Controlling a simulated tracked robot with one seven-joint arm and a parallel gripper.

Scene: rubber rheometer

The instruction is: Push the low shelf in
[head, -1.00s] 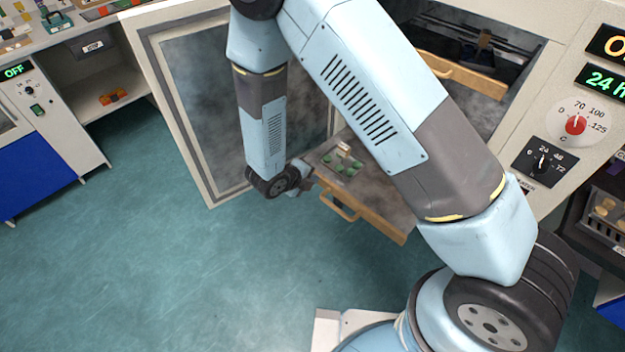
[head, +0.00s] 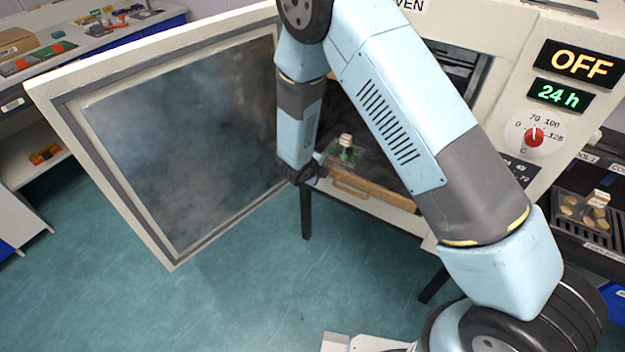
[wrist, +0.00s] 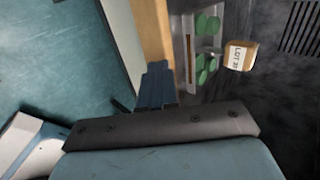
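The low shelf is a dark plate with a light wooden front strip (head: 384,191) and a wooden handle (head: 350,188), in the oven's lower opening. It carries a clear tray with green discs (head: 350,154) and a small labelled block (head: 345,140). My gripper (head: 318,170) is at the left end of the shelf front, partly hidden in the head view. In the wrist view its fingers (wrist: 156,86) look shut together with nothing between them, beside the wooden strip (wrist: 153,38). Whether they touch it is unclear. My arm hides much of the oven opening.
The oven door (head: 180,140) stands wide open on the left, close to my forearm. The oven's control panel (head: 545,110) is on the right and reads OFF and 24 h. A rack with a tray of tan discs (head: 590,215) is at far right. The floor in front is clear.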

